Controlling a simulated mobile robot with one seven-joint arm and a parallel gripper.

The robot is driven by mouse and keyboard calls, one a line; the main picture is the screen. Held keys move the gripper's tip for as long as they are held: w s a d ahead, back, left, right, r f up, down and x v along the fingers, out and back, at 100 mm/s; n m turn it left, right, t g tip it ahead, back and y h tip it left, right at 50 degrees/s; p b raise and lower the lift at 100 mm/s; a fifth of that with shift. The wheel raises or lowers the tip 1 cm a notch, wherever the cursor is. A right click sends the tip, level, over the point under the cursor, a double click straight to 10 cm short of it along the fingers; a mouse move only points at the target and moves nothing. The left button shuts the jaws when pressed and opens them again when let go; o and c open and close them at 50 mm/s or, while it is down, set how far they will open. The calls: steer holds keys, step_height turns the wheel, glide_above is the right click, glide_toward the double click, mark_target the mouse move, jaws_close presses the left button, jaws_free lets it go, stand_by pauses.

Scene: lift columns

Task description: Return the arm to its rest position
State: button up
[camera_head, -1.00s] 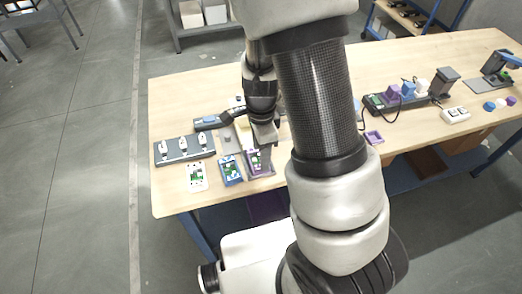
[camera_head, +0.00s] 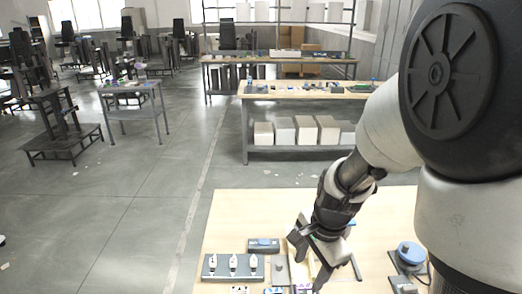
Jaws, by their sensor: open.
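My arm fills the right side of the head view, its large black joint at the upper right. The forearm reaches down and left to my gripper (camera_head: 312,258), which is over the near workbench (camera_head: 240,215). The gripper's dark fingers point down and stand apart, with nothing visible between them. Small parts at the bottom edge below the gripper are cut off by the picture.
A dark strip with white pieces (camera_head: 233,267) lies left of the gripper, with a blue-topped device (camera_head: 264,245) behind it. A blue round device (camera_head: 410,254) stands right. The bench's back left is clear. A second bench (camera_head: 300,92) stands beyond an open floor.

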steer(key=s+d+r+n+t, duration=0.1)
steer(key=s+r+n+t, duration=0.1)
steer(key=s+r+n, duration=0.3)
steer(key=s+d+r+n+t+h, duration=0.1)
steer(key=s+r+n, duration=0.5)
steer(key=r, duration=0.8)
steer(key=shift+s+n+t, duration=0.2)
steer(key=shift+n+t, duration=0.4)
steer(key=shift+n, duration=0.5)
